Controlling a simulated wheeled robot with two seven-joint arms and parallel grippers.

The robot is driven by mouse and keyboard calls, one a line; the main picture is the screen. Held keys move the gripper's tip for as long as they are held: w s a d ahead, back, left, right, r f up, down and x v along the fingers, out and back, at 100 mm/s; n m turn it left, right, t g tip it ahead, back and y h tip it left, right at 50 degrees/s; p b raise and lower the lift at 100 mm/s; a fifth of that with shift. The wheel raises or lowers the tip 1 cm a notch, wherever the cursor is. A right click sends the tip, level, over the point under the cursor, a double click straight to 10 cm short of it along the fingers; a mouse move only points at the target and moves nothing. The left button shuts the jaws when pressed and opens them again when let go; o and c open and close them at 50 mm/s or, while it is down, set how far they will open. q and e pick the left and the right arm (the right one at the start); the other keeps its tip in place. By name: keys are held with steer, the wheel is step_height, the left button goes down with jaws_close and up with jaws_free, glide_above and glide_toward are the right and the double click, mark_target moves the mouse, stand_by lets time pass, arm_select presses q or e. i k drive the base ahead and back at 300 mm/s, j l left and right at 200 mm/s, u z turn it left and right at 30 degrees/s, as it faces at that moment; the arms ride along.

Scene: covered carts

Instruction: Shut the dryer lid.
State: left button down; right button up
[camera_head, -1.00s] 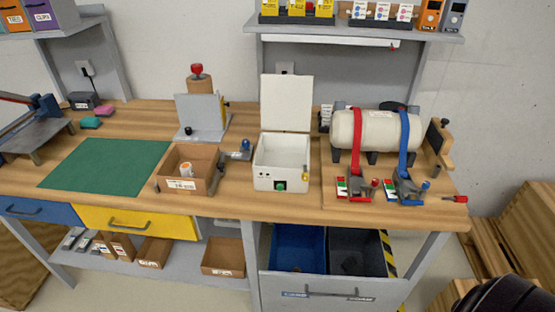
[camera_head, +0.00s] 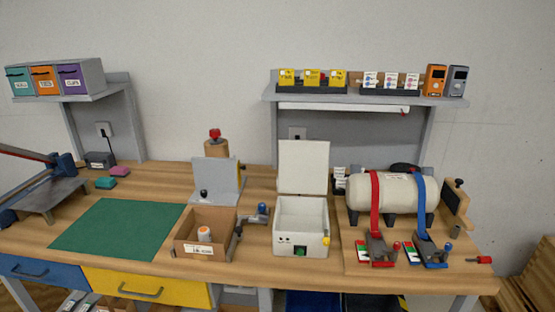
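The dryer is a small white box (camera_head: 289,243) on the wooden bench, right of the middle of the head view. Its white lid (camera_head: 303,167) stands open and upright at the back edge of the box. The inside of the box shows from above and looks empty. A green button and a small yellow part are on its front. Neither of my grippers is in view.
A shelf (camera_head: 365,100) hangs above. The green mat (camera_head: 118,228) is clear.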

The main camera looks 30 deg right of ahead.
mark_target(304, 165)
steer(key=j+z, duration=0.95)
steer(key=i+j, duration=0.05)
steer(key=j, duration=0.05)
